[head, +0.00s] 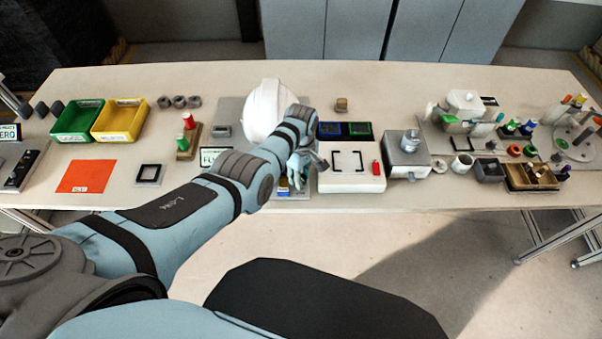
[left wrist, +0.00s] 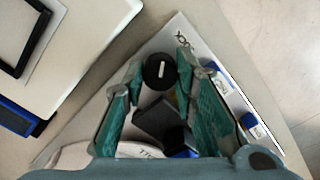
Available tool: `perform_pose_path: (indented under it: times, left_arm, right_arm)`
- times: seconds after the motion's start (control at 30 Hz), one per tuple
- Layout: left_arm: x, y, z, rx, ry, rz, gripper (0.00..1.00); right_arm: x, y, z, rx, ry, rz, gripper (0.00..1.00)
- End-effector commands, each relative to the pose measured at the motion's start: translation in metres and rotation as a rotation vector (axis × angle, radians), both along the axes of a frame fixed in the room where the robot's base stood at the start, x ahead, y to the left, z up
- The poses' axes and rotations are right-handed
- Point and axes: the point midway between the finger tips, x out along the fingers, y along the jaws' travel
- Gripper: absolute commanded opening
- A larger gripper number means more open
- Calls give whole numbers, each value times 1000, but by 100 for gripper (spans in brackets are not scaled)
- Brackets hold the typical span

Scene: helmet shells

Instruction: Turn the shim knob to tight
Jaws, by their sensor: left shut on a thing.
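The shim knob (left wrist: 160,71) is a round black knob with a white pointer line, seen in the left wrist view on a grey plate (left wrist: 205,60). Its line runs nearly straight up and down in that view. My left gripper (left wrist: 160,68) has its two green-grey fingers on either side of the knob and is shut on it. A partly covered label (left wrist: 151,153) shows near the bottom of that view. In the head view, my left gripper (head: 297,172) is low in front of the white helmet shell (head: 264,108); it hides the knob there. My right gripper is not in view.
A dark block (left wrist: 158,120) lies between the fingers, behind the knob. Blue-and-white pieces (left wrist: 252,124) sit along the plate's edge. A white box with a black frame outline (head: 350,182) stands close to the right. The table's front edge is near.

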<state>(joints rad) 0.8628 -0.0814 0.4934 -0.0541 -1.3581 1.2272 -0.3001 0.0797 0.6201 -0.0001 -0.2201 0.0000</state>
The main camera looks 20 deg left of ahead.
Motion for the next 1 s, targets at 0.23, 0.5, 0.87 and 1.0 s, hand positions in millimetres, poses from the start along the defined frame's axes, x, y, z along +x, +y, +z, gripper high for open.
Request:
perform_pose_path:
  times: [0.23,0.5,0.87,1.0]
  left_arm:
    - [-1,0,0,-2,2,-222,0]
    - [0,0,0,-1,0,-416,0]
    - [0,0,0,-1,0,-535,0]
    - [0,0,0,-1,0,-545,0]
  right_arm:
    - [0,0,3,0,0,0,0]
    - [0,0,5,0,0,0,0]
    - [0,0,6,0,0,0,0]
    - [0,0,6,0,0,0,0]
